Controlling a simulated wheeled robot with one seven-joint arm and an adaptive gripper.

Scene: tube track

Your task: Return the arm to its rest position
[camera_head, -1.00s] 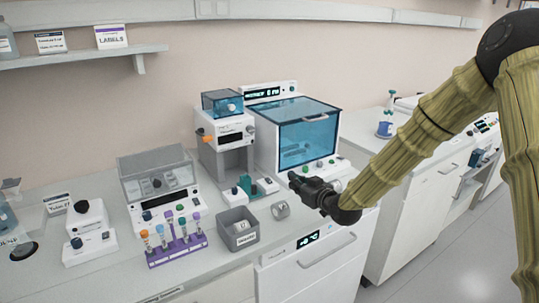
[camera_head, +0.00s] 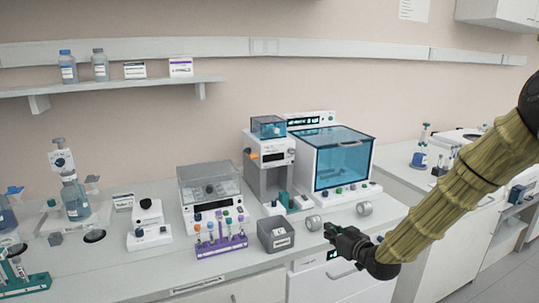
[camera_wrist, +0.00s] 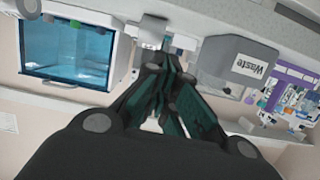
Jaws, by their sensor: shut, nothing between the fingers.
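My gripper (camera_head: 338,232) is in front of the bench's front edge, right of the grey waste bin, at about the height of the bench top. My arm, in a ribbed yellow-green cover, comes in from the right side of the head view. In the wrist view my gripper (camera_wrist: 165,85) has its dark fingers drawn together with nothing between them. The grey waste bin (camera_head: 277,240) also shows in the wrist view (camera_wrist: 222,62), where the picture is tilted.
The bench (camera_head: 120,283) carries a blue-windowed machine (camera_head: 342,165), a purple tube rack (camera_head: 221,247) with several tubes, and a clear-lidded device (camera_head: 208,190). Open floor (camera_head: 500,275) shows at the lower right.

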